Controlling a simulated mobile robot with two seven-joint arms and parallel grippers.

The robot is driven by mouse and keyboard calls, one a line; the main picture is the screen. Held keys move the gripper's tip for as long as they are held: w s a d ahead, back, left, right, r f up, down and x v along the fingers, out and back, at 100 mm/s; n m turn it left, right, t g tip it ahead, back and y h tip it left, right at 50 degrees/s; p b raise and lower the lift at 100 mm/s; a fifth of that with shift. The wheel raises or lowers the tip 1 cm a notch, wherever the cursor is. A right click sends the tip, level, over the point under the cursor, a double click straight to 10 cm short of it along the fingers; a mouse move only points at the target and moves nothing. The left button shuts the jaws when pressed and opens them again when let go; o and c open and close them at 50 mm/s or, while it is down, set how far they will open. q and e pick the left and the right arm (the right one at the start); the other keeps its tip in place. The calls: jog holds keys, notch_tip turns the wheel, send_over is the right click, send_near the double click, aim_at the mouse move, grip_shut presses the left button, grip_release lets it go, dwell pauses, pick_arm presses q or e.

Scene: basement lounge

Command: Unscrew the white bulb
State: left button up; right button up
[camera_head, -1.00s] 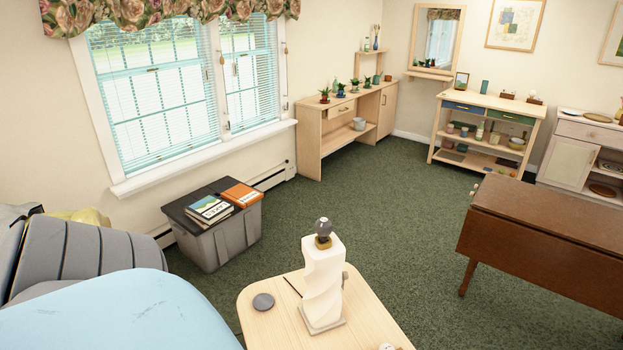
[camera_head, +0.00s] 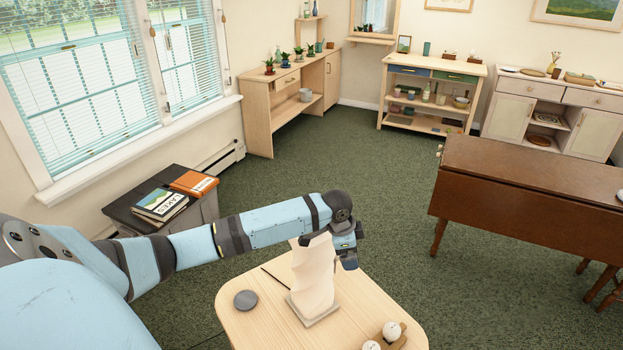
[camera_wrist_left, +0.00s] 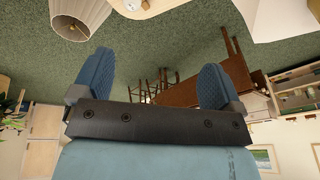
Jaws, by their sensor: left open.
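The white twisted lamp base (camera_head: 313,278) stands upright on the small wooden table (camera_head: 250,318). Its top, where a dark grey bulb showed earlier, is hidden behind my left wrist. Two round white bulbs, one of them here (camera_head: 392,331), sit in a wooden holder at the table's front edge. My left gripper (camera_head: 348,258) points down just right of the lamp's upper part. In the left wrist view its two blue-padded fingers (camera_wrist_left: 158,72) are wide apart with nothing between them. A white surface (camera_wrist_left: 278,18), perhaps the lamp, shows beyond the right-hand finger. My right gripper is out of view.
A grey disc (camera_head: 245,299) and a thin dark stick (camera_head: 274,277) lie on the small table. A brown drop-leaf table (camera_head: 535,180) stands at right. A lampshade (camera_wrist_left: 76,18) shows in the wrist view.

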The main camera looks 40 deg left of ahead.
pick_arm(q)
jog(key=a+r+g, duration=0.1)
jog(key=a+r, duration=0.4)
jog(key=w+a+r+g+y+b, duration=0.1)
jog(key=a+r, duration=0.9)
jog(key=r, duration=0.1)
jog(key=shift+w+a+r+g+b, duration=0.1)
jog(key=shift+w+a+g+b, duration=0.05)
jog(key=shift+w+g+b, duration=0.25)
notch_tip(320, 180, down, 13)
jog(key=shift+f, duration=0.1)
jog(key=c, duration=0.9)
